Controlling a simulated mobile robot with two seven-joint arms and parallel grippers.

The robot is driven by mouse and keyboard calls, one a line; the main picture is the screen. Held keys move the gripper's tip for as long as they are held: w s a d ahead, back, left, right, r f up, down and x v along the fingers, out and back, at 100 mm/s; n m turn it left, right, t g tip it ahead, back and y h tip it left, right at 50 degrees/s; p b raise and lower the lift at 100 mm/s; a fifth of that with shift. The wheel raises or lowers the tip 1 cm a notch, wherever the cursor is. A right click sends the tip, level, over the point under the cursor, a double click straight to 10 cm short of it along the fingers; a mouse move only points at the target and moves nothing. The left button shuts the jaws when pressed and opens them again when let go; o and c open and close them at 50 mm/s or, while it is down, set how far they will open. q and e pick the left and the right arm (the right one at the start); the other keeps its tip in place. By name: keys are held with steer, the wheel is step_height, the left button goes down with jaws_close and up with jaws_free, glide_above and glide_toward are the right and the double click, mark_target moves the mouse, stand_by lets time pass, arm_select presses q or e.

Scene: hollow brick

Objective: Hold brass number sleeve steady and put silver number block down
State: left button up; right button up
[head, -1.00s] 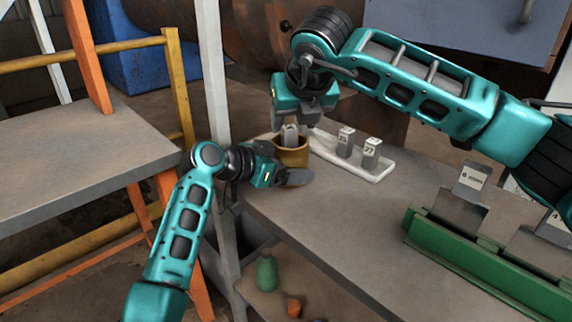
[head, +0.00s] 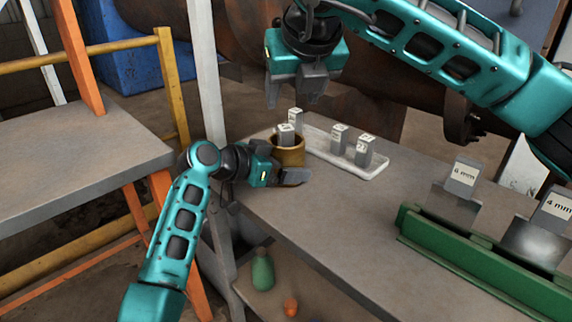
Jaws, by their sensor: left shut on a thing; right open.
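The brass number sleeve (head: 291,157) is a round cup standing on the grey table at its left end. My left gripper (head: 296,176) is shut on it from the front left. One silver number block (head: 285,135) stands in the sleeve, its top above the rim. Another silver block (head: 296,118) rises just behind it; I cannot tell whether it is inside the sleeve or behind it, as its base is hidden. My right gripper (head: 297,98) is open and empty, pointing down just above the two blocks.
A white tray (head: 376,174) right of the sleeve holds two silver blocks, one in its middle (head: 339,139) and one nearer (head: 364,151). A green rack (head: 480,262) with labelled plates is at the front right. The table between is clear. A lower shelf holds a green bottle (head: 262,272).

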arm_select(q)
steer(key=shift+a+f, duration=0.1)
steer(key=o, duration=1.2)
steer(key=shift+o, duration=0.2)
